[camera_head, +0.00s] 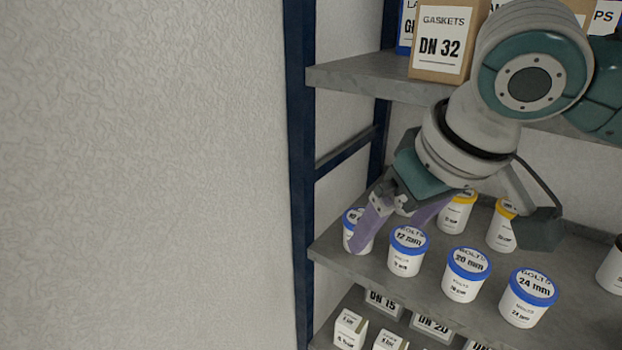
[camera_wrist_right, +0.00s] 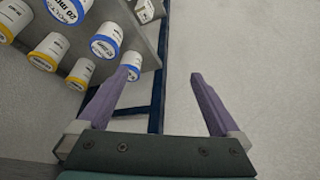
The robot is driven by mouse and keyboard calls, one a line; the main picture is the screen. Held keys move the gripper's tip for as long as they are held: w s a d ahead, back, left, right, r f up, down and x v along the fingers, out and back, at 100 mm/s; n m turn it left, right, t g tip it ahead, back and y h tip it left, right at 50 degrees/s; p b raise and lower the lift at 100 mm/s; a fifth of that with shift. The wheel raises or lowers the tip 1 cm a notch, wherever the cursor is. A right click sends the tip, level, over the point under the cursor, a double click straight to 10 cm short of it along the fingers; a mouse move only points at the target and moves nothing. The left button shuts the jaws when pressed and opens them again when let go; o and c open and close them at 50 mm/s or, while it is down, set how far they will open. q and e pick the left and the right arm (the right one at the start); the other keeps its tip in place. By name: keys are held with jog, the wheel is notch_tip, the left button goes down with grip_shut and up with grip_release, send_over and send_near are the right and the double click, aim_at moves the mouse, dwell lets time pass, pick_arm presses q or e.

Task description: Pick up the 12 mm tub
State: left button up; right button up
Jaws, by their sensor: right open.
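Contact cannot be told. My left gripper is out of view.
The 20 mm tub (camera_head: 463,286) and 24 mm tub (camera_head: 523,308) stand to the right. Yellow-lidded tubs (camera_head: 456,217) stand behind. A dark blue rack post (camera_head: 302,200) borders the left. The upper shelf (camera_head: 365,75) holds a DN 32 gaskets box (camera_head: 443,45).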

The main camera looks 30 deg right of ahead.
jog(key=w+d+f+m+h+b, duration=0.1)
jog(key=w+d+f+m+b, duration=0.2)
jog(key=d+f+b, duration=0.3)
jog(key=m+h+b, duration=0.1)
jog(key=m+b, duration=0.2)
jog(key=b, duration=0.3)
send_near(410, 236)
jog(key=f, duration=0.1)
jog(key=x, duration=0.4)
jog(key=shift+x, duration=2.65)
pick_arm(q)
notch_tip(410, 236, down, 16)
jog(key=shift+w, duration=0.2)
pick_arm(e)
jog(key=shift+w, duration=0.1)
jog(key=shift+c, duration=0.4)
grip_shut()
jog(key=shift+r, duration=0.15)
